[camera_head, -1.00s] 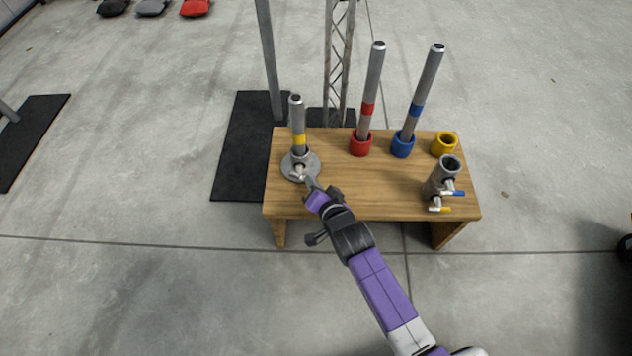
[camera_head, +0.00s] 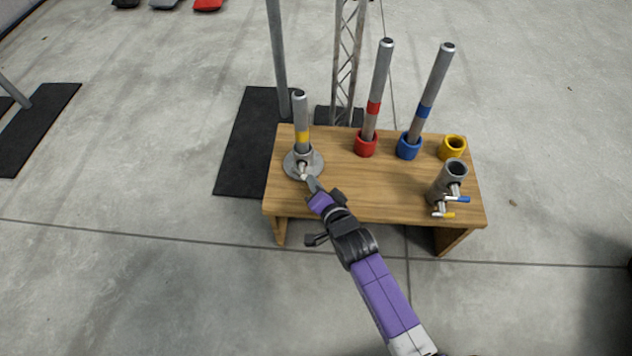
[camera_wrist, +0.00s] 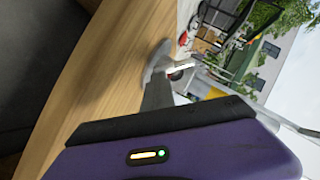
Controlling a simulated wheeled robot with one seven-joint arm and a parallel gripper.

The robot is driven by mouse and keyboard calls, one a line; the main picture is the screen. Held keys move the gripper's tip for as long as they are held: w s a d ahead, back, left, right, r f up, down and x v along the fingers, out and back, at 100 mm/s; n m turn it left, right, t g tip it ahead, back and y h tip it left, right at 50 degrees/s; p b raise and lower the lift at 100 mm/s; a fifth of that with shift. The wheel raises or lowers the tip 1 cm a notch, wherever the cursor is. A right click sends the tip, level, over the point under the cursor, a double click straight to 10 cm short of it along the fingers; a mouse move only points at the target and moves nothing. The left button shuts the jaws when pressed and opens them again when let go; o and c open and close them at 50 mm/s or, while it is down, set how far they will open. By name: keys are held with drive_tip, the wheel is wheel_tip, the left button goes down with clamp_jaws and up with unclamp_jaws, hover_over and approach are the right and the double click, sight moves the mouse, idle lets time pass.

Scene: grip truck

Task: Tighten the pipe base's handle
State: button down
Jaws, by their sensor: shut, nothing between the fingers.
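The pipe base (camera_head: 291,165) is a round grey metal flange at the left end of the wooden table. A grey pipe with a yellow band (camera_head: 301,120) stands upright in it. The base's small handle (camera_head: 304,176) is at the front of the socket, and its pale tip also shows in the wrist view (camera_wrist: 181,66). My gripper (camera_head: 312,184) is shut and empty, its tip right at the handle from the front right. Whether it touches the handle, I cannot tell. In the wrist view the flange edge (camera_wrist: 152,64) is partly hidden behind my finger.
The wooden table (camera_head: 350,195) also holds pipes in a red cup (camera_head: 366,147) and a blue cup (camera_head: 408,150), an empty yellow cup (camera_head: 453,142), and a grey clamp (camera_head: 447,180) with blue and yellow handles at the right. The table's middle is clear.

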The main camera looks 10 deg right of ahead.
drive_tip(key=shift+a+f+b, duration=0.15)
drive_tip(key=shift+f+b, duration=0.35)
drive_tip(key=shift+f, duration=0.3)
idle(0.7)
